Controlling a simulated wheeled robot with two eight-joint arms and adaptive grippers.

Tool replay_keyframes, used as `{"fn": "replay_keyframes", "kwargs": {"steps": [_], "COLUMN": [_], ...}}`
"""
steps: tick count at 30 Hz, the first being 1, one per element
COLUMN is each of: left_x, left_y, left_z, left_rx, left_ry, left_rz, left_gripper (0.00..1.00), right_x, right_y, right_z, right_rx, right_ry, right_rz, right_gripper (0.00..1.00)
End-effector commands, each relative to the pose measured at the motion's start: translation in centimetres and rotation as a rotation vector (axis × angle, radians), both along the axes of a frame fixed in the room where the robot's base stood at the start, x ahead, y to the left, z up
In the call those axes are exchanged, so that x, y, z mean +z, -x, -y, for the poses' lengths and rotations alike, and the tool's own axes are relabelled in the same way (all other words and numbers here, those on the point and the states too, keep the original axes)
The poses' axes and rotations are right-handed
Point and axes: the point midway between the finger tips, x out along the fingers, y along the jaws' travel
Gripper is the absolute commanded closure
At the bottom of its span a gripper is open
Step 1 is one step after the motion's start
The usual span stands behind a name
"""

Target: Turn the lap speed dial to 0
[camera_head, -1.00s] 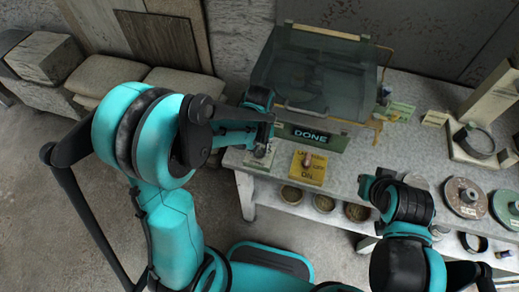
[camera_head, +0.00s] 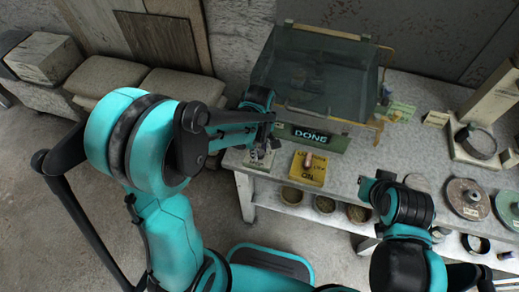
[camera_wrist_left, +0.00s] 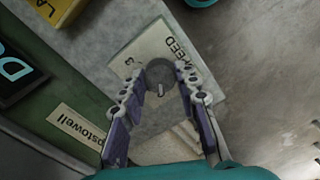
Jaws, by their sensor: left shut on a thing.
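The lap speed dial (camera_wrist_left: 160,78) is a round grey knob with a short light mark on its top. It sits on a pale plate (camera_wrist_left: 140,49) with a "3" and lettering ending in "EED". My left gripper (camera_wrist_left: 161,88) is shut on the dial, a finger on each side. The other numbers are hidden or unreadable. In the head view my left gripper (camera_head: 262,145) reaches down over the plate (camera_head: 259,161) at the bench's front left and hides most of the dial. My right gripper (camera_head: 367,187) hangs in front of the bench, away from the dial; its fingers are unclear.
A yellow plate (camera_head: 301,175) with a switch lies right of the dial. A green "DONE" sign (camera_head: 310,136) fronts a glass-sided case (camera_head: 320,70) behind. Discs (camera_head: 466,198) lie at the bench's right. Bowls (camera_head: 291,195) stand below. A "pstowell" label (camera_wrist_left: 80,125) is nearby.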

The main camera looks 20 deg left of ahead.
Motion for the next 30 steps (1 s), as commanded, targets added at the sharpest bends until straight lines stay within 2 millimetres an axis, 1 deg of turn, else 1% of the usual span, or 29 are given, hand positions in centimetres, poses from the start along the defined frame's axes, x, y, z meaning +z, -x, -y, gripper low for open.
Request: {"fn": "replay_keyframes", "kwargs": {"steps": [9, 21, 22, 23, 24, 30], "left_x": [0.01, 0.01, 0.01, 0.01, 0.01, 0.01], "left_y": [-0.02, -0.02, -0.02, -0.02, -0.02, -0.01], "left_z": [0.0, 0.0, 0.0, 0.0, 0.0, 0.0], "left_rx": [0.074, 0.08, 0.08, 0.079, 0.079, 0.079], "left_ry": [0.0, 0.0, 0.0, 0.0, 0.0, 0.0], "left_rz": [0.0, 0.001, 0.001, 0.001, 0.0, 0.0], "left_gripper": [0.98, 0.98, 0.67, 0.59, 0.48, 0.48], "right_x": [-0.06, -0.06, -0.06, -0.06, -0.06, -0.07], "right_y": [0.0, 0.0, 0.0, 0.0, 0.0, 0.0], "right_z": [0.0, 0.0, 0.0, 0.0, 0.0, 0.0], "right_rx": [0.0, 0.0, 0.0, 0.0, 0.0, 0.0], "right_ry": [0.0, 0.0, 0.0, 0.0, 0.0, 0.0], "right_rz": [0.0, 0.0, 0.0, 0.0, 0.0, 0.0], "right_gripper": [1.0, 1.0, 1.0, 1.0, 1.0, 1.0]}}
